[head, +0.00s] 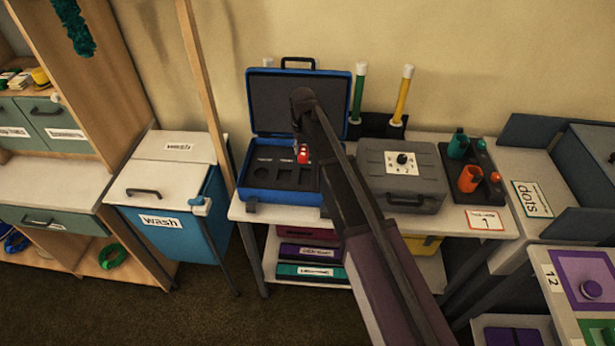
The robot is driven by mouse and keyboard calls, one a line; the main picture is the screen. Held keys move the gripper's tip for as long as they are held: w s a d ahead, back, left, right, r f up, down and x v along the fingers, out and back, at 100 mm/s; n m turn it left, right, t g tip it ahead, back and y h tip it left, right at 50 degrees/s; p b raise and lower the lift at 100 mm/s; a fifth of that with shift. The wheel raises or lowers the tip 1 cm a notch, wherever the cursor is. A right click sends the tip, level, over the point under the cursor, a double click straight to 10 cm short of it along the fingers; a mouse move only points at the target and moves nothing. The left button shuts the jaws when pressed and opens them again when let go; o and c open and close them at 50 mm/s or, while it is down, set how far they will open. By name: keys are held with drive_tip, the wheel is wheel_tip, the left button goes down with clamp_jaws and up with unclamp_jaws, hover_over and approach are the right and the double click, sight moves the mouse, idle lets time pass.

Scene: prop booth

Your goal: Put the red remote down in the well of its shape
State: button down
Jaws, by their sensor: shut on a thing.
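The red remote (303,155) is a small red block with pale marks, upright over the right part of an open blue case (263,192). My gripper (300,143) is shut on the remote from above; its fingers are small and partly hidden behind my arm. Dark foam (271,182) in the case has a round well (262,170) at left and narrower wells (284,173) to its right, with white labels behind them. The remote appears above the foam near the right wells; I cannot tell the exact gap. My arm hides the case's right edge.
The case lid (275,100) stands open behind. A grey case (402,172) with a dial sits to the right, beside a black tray (488,190) with orange and green cups. Green (358,92) and yellow (403,95) sticks stand behind. A blue wash bin (165,225) is at left.

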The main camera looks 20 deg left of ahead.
drive_tip(key=shift+w+d+f, duration=0.1)
drive_tip(key=shift+w+f, duration=0.05)
drive_tip(key=shift+f, duration=0.1)
drive_tip(key=b, duration=0.6)
hover_over(305, 180)
drive_tip(key=f, duration=0.6)
drive_tip(key=shift+w, duration=0.35)
drive_tip(key=shift+f+b, duration=1.85)
drive_tip(key=shift+b, duration=0.2)
drive_tip(key=shift+f, duration=0.2)
drive_tip(key=shift+s+f+b, duration=0.2)
drive_tip(key=shift+s+b, duration=0.1)
drive_tip(key=shift+b, duration=0.3)
